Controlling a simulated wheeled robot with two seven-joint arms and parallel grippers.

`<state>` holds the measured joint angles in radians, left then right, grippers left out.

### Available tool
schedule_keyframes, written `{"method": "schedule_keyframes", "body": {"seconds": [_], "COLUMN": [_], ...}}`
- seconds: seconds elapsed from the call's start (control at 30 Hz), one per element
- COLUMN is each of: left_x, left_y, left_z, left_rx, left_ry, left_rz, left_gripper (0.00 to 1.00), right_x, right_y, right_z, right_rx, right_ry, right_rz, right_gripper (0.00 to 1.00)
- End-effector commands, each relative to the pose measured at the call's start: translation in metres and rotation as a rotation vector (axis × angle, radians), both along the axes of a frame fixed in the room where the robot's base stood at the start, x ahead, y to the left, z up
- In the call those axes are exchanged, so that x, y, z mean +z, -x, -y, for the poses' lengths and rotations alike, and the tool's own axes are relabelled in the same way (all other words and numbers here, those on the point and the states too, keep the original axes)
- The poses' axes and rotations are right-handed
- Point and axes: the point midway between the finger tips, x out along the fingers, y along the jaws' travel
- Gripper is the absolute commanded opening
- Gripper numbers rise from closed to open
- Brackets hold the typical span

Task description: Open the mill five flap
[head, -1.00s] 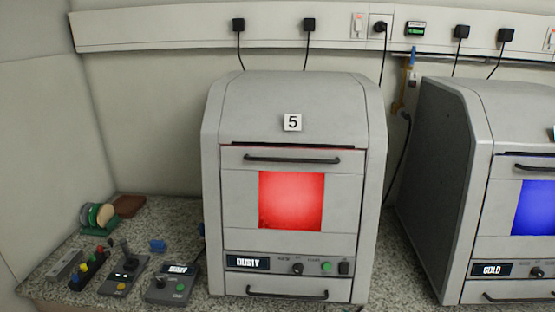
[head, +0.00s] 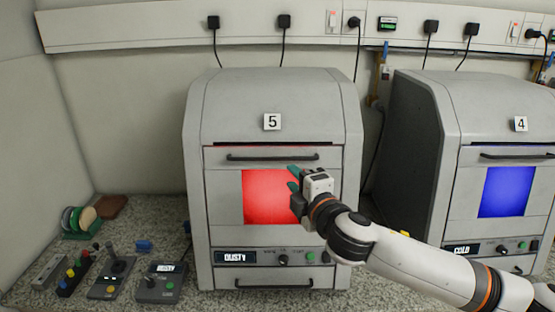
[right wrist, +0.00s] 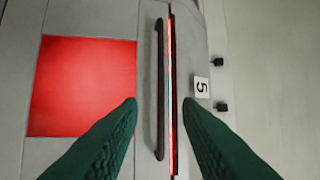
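Mill five (head: 204,110) is a grey machine with a "5" label and a display reading "DUSTY". Its upper flap (head: 222,190) has a red glowing window (head: 268,200) and a dark bar handle (head: 272,157) along the top; the flap looks shut. My right gripper (head: 292,177) is in front of the window's right edge, a little below the handle. In the right wrist view the two green fingers (right wrist: 160,104) are apart, with the flap handle (right wrist: 159,60) between them in the picture. Nothing is seen gripped. My left gripper is not in view.
Mill four (head: 421,140), with a blue window, stands to the right. Control boxes (head: 160,282) and coloured discs (head: 78,220) are on the speckled counter at left. A lower handle (head: 274,283) is near mill five's base. A socket rail (head: 130,30) runs along the wall.

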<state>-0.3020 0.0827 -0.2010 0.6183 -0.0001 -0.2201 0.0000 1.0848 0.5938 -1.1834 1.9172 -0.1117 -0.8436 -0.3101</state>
Motion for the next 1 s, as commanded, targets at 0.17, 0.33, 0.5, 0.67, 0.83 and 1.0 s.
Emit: {"method": "schedule_keyframes", "body": {"seconds": [0.17, 0.33, 0.5, 0.67, 0.83, 1.0], "left_x": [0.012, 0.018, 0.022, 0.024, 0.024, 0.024], "left_y": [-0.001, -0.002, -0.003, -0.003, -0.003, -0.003], "left_z": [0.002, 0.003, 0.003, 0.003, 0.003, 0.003], "left_rx": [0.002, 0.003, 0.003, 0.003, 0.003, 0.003], "left_ry": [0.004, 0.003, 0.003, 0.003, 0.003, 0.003], "left_rz": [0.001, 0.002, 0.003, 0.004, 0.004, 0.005], "left_gripper": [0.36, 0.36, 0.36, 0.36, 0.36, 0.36], "right_x": [0.003, 0.002, 0.0, -0.001, -0.002, -0.002], "right_y": [-0.032, -0.059, -0.077, -0.086, -0.088, -0.088], "right_z": [-0.014, -0.025, -0.033, -0.036, -0.037, -0.037], "right_rx": [-0.001, -0.001, -0.001, 0.0, 0.0, 0.0], "right_ry": [0.0, 0.0, -0.001, -0.002, -0.001, -0.001], "right_rz": [0.0, 0.001, 0.0, 0.001, 0.001, 0.001], "right_gripper": [0.31, 0.31, 0.31, 0.31, 0.31, 0.3]}}
